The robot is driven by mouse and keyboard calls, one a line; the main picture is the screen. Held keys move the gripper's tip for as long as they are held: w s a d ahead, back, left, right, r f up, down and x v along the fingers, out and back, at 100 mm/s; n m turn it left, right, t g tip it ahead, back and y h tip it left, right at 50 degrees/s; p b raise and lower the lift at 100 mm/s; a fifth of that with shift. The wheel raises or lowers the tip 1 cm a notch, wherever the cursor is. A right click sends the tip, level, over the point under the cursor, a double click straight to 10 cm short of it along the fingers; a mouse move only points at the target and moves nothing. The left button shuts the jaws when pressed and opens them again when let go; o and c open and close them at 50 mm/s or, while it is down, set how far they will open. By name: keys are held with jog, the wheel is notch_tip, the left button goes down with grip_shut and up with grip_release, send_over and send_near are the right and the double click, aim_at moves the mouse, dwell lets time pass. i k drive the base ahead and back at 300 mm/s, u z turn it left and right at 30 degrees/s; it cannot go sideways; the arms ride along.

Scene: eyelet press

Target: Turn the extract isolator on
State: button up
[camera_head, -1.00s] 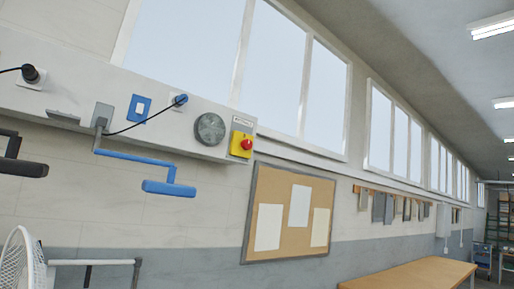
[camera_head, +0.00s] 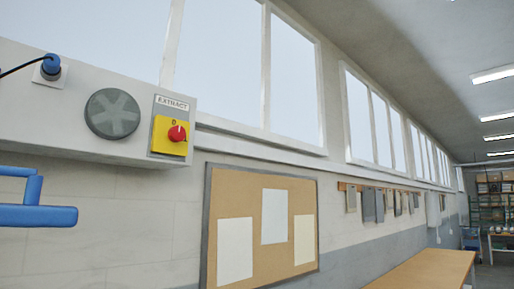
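The extract isolator (camera_head: 170,134) is on the right end of a pale wall trunking, upper left in the head view. It has a grey plate labelled EXTRACT, a yellow square and a red rotary knob (camera_head: 177,133). A "0" shows above the knob; which way the knob points is too small to tell for sure. My gripper is not in view, so nothing of mine is seen touching the knob.
A round grey dial (camera_head: 112,114) and a blue plug (camera_head: 50,66) sit left of the isolator on the trunking (camera_head: 60,125). A blue bracket arm (camera_head: 40,215) juts out at lower left. A cork board (camera_head: 222,200) hangs below, and a wooden bench (camera_head: 425,270) stands right.

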aim_at(177, 133)
jog(key=z, duration=0.2)
jog(key=i, duration=1.9)
jog(key=u, duration=0.35)
